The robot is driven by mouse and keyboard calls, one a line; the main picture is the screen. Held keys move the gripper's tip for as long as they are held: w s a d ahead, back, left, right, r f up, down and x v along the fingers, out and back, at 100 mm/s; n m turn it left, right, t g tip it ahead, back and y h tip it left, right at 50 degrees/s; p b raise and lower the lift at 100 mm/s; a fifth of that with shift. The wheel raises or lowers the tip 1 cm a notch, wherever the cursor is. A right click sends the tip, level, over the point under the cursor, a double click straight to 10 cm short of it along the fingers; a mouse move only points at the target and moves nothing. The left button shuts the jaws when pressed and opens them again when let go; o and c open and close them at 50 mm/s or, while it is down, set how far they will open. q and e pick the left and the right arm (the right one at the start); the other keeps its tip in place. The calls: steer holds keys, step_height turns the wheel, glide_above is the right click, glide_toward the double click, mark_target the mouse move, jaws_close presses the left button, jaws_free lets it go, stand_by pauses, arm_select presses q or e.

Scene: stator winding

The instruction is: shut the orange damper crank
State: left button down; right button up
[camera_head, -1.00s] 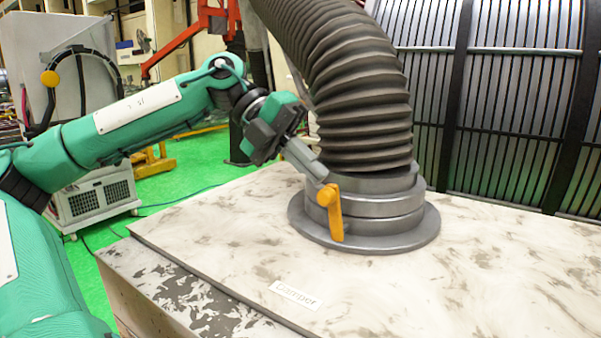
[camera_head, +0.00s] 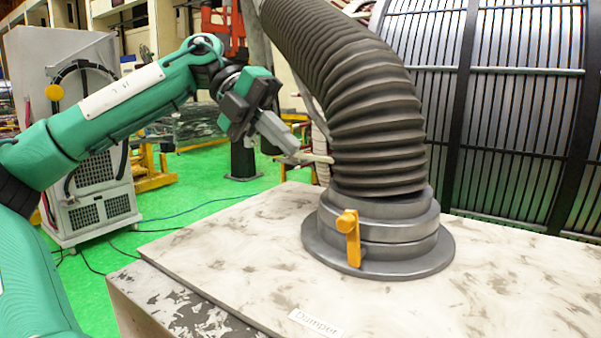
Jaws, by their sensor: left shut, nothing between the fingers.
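The orange damper crank (camera_head: 352,240) is on the front of the round grey damper collar (camera_head: 400,232). Its knob is at the top and its lever points down, almost vertical. My left gripper (camera_head: 318,158) comes in from the left, above and a little left of the crank. Its fingers are shut and empty, and they are apart from the crank. My right gripper is out of view.
The collar stands on a mottled pale box top (camera_head: 250,240) with a "Damper" label (camera_head: 316,323) near the front. The hose rises from the collar to the upper left. A large slatted drum (camera_head: 520,110) stands behind. The box top right of the collar is clear.

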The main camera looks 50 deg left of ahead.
arm_select(q)
steer(key=r, duration=0.1)
steer(key=a+r, duration=0.1)
steer(key=r, duration=0.2)
steer(key=shift+s+a+b, duration=0.15)
steer(key=shift+a+b, duration=0.15)
steer(key=shift+a, duration=0.1)
